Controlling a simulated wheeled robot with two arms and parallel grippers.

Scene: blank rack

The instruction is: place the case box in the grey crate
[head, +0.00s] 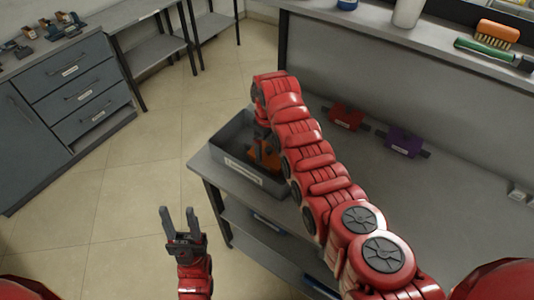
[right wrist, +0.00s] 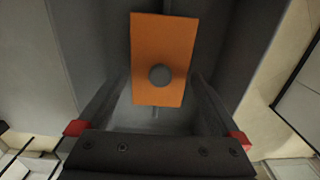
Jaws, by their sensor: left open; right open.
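The grey crate (head: 264,184) stands at the left end of the grey table, with a pale label on its front wall. An orange box (head: 271,158) is inside the crate, partly hidden by my right arm. In the right wrist view the orange box (right wrist: 158,40) shows a round grey knob on its face. My right gripper (right wrist: 159,82) is open, its fingers on either side of the orange box and apart from it. I cannot read which object is labelled the case box. My left gripper (head: 180,216) is open and empty over the floor, left of the table.
A red block (head: 345,117) and a purple block (head: 404,141) with dark side tabs lie at the back of the table. A shelf above holds an orange brush (head: 497,33) and bottles. A drawer cabinet (head: 78,90) stands at the left. Floor between is clear.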

